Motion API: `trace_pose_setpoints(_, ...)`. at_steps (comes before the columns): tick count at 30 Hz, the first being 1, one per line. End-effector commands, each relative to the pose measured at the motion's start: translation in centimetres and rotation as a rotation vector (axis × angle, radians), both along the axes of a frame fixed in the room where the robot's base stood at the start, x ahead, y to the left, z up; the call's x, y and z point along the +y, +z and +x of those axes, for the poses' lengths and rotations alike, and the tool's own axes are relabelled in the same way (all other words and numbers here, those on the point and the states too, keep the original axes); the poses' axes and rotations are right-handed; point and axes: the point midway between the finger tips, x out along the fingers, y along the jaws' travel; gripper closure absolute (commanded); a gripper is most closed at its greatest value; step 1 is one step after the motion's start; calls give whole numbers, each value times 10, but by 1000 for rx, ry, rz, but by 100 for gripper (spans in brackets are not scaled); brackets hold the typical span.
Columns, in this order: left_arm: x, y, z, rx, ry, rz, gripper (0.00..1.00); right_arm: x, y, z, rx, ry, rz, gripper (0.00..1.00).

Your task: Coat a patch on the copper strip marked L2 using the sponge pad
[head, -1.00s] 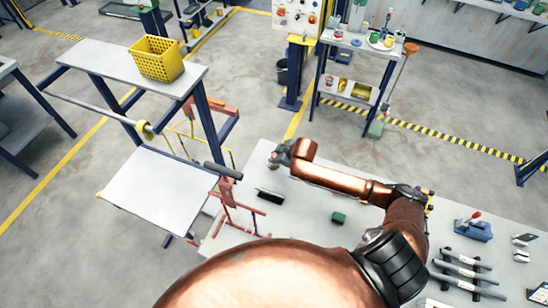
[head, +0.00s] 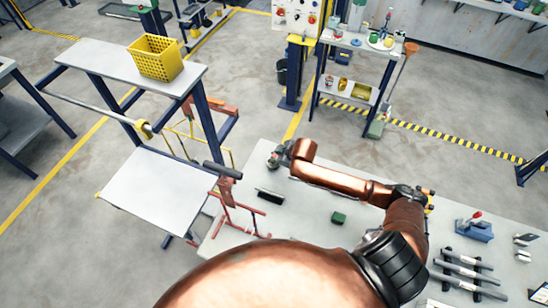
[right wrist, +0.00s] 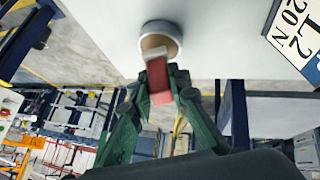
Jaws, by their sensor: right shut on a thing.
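My right gripper (head: 274,160) is at the far left corner of the table, at the end of my copper-coloured arm. In the right wrist view its green fingers (right wrist: 157,92) are shut on a small red block (right wrist: 158,80). The block's far end overlaps a round white-rimmed piece (right wrist: 160,38) with a tan inside; I cannot tell whether they are joined. My left gripper is not seen.
The grey table (head: 300,232) holds a black brush-like piece (head: 270,195), a green block (head: 339,217), several dark bars and a blue holder (head: 474,231) at right. A lower white table (head: 160,190) stands at left. The table middle is mostly clear.

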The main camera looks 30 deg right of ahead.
Motion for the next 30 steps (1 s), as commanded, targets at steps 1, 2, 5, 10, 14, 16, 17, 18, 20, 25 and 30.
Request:
trace_pose_setpoints(1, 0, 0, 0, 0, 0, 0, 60, 0, -1, 0, 0, 0, 0, 100)
trace_pose_setpoints(2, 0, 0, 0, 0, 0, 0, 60, 0, -1, 0, 0, 0, 0, 100)
trace_pose_setpoints(5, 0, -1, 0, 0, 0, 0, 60, 0, -3, 0, 0, 0, 0, 100)
trace_pose_setpoints(10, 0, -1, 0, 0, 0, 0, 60, 0, -4, 0, 0, 0, 0, 100)
trace_pose_setpoints(14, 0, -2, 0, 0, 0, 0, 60, 0, -6, 0, 0, 0, 0, 100)
trace_pose_setpoints(16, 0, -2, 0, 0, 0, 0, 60, 0, -7, 0, 0, 0, 0, 100)
trace_pose_setpoints(17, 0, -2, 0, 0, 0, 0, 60, 0, -7, 0, 0, 0, 0, 100)
trace_pose_setpoints(18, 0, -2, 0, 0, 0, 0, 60, 0, -8, 0, 0, 0, 0, 100)
trace_pose_setpoints(20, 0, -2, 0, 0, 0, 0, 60, 0, -8, 0, 0, 0, 0, 100)
trace_pose_setpoints(25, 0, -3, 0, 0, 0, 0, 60, 0, -9, 0, 0, 0, 0, 100)
trace_pose_setpoints(30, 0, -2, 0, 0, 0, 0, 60, 0, -9, 0, 1, 0, 0, 100)
